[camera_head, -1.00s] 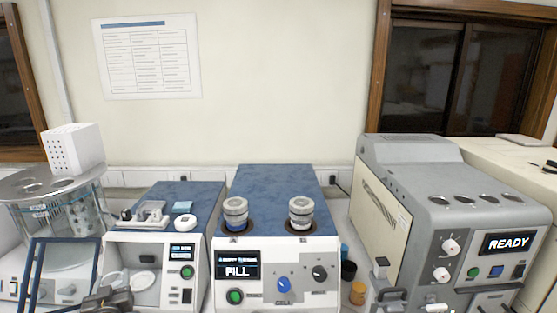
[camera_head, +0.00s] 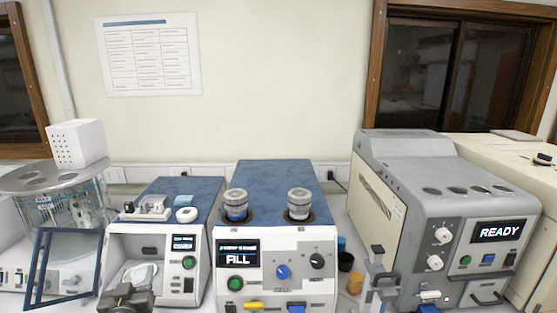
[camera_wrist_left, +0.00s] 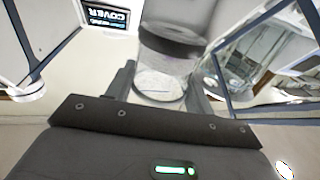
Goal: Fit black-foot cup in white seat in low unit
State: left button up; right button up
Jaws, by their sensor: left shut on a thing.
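My left gripper (camera_head: 126,297) is a dark shape at the bottom left of the head view, in front of the low blue-topped unit (camera_head: 152,243). In the left wrist view its fingers (camera_wrist_left: 162,88) are shut on a clear cup (camera_wrist_left: 165,66) with a dark band (camera_wrist_left: 172,42), seemingly its black foot. A mottled white round face shows at the cup's near end. The white seat (camera_head: 141,271) shows in the unit's front recess, partly behind my gripper. I cannot tell whether the cup touches it.
A blue-framed panel (camera_head: 39,270) stands close left of the low unit. The middle unit (camera_head: 222,271), reading FILL, stands close on the right.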

pick_arm(q)
jog(key=s+d+f+m+h+b, duration=0.2)
jog(key=s+d+m+h+b, duration=0.1)
jog(key=s+d, duration=0.8)
jog(key=d+h+b, duration=0.1)
jog(key=d+b, duration=0.1)
jog(key=d, duration=0.1)
jog(key=shift+s+d+f+t+h, duration=0.2)
jog(key=shift+f+t+h, duration=0.1)
jog(key=shift+f, duration=0.1)
jog(key=shift+w, duration=0.1)
